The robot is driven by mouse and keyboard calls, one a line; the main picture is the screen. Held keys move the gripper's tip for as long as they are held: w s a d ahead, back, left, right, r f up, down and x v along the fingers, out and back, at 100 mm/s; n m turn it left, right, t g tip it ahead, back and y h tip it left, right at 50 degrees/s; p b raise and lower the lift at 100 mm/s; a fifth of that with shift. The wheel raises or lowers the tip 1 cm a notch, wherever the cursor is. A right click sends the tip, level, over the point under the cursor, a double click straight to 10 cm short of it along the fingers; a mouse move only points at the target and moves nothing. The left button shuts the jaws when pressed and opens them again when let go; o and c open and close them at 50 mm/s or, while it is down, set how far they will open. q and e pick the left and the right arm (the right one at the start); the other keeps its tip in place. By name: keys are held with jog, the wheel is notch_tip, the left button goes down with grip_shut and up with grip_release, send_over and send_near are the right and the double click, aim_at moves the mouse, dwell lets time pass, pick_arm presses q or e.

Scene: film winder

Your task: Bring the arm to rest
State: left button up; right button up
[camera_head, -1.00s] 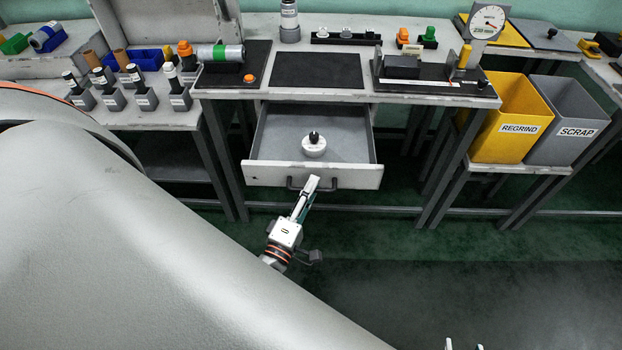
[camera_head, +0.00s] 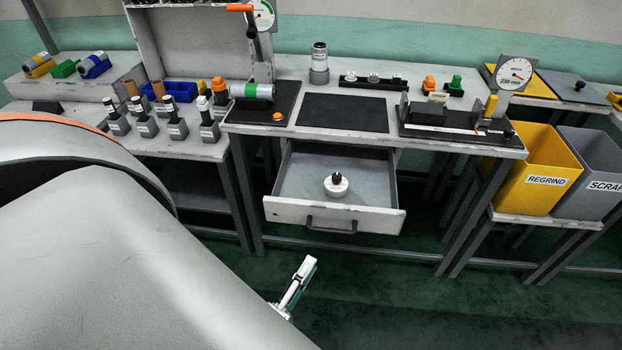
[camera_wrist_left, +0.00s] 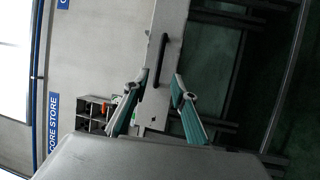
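My left gripper (camera_head: 298,281) is in the head view below the bench, in front of the drawer and apart from it. In the left wrist view its two fingers (camera_wrist_left: 159,97) are spread, with nothing between them. The drawer (camera_head: 282,213) is pulled out of the bench, and its dark handle (camera_head: 331,225) is free. The handle also shows beyond the fingertips in the left wrist view (camera_wrist_left: 162,60). A white round piece with a black knob (camera_head: 336,187) sits in the drawer. My large grey arm link covers the lower left. My right gripper is not seen.
The bench top holds a winder with a green-banded roll (camera_head: 252,92), a dark mat (camera_head: 343,112) and a dial gauge (camera_head: 515,72). A yellow regrind bin (camera_head: 540,170) and a grey scrap bin (camera_head: 590,172) stand right. The floor in front is clear.

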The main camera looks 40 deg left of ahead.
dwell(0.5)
pick_arm(q)
jog(key=d+f+m+g+h, duration=0.3)
jog(key=f+m+g, duration=0.1)
jog(key=m, duration=0.7)
jog(key=d+f+m+g+h, duration=0.3)
jog(key=d+f+m+g, duration=0.1)
jog(key=m, duration=0.8)
jog(key=shift+d+f+g, duration=0.25)
jog(key=shift+f+g, duration=0.25)
jog(key=shift+f, duration=0.2)
